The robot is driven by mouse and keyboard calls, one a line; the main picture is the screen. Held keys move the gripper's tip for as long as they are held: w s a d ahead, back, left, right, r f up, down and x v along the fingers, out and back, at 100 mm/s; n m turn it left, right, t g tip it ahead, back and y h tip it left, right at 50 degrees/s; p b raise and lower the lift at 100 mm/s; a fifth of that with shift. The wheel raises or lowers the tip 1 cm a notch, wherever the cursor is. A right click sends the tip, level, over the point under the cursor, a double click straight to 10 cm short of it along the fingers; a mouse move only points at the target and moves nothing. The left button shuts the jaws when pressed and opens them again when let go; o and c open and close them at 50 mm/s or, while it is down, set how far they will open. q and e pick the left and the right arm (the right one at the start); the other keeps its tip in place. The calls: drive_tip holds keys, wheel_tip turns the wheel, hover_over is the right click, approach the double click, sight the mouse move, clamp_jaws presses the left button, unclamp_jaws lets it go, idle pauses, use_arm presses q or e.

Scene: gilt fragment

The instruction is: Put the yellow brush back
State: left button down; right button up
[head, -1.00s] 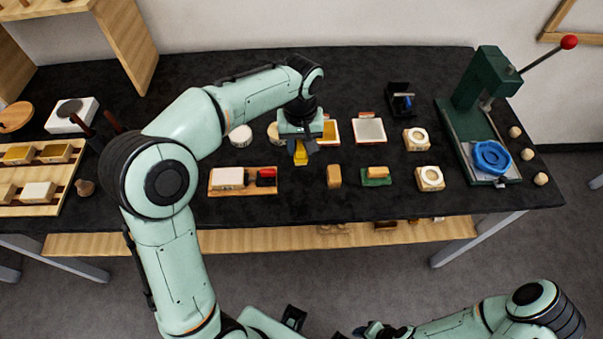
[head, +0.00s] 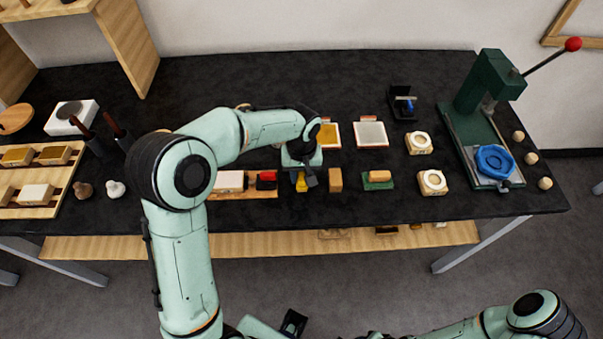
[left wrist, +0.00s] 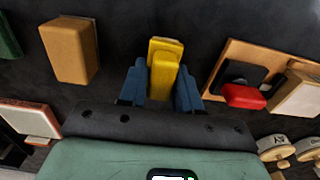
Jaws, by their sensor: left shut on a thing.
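My left gripper (head: 303,181) is shut on the yellow brush (head: 300,184), in the front middle of the black table. In the left wrist view, the blue fingers of my left gripper (left wrist: 161,86) close on both sides of the yellow brush (left wrist: 165,50). The brush is between a tan block (head: 335,179) and a wooden tray (head: 243,195) holding a white block and a red and black piece. I cannot tell whether the brush touches the table.
A green base with a tan block (head: 377,176) stands farther right. White round-topped blocks (head: 432,181), a green press (head: 487,85) and a blue ring (head: 494,161) are at the right. A slatted wooden rack (head: 62,186) is at the left. The front right table strip is clear.

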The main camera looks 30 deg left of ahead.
sight(302, 173)
use_arm(q)
drive_tip(key=shift+f, duration=0.1)
use_arm(e)
drive_tip(key=shift+f, duration=0.1)
use_arm(q)
drive_tip(key=c, duration=1.2)
unclamp_jaws()
drive_tip(key=shift+f, duration=0.1)
drive_tip(key=o, duration=0.4)
drive_tip(key=shift+r, duration=0.25)
wheel_tip(302, 173, up, 12)
drive_tip(key=shift+s+p, duration=0.1)
drive_tip(key=shift+p, duration=0.6)
use_arm(e)
drive_tip(key=shift+w+r, duration=0.25)
drive_tip(key=shift+r, duration=0.2)
drive_tip(key=shift+w+r, duration=0.2)
drive_tip(key=shift+r, duration=0.25)
use_arm(q)
drive_tip(key=shift+d, duration=0.1)
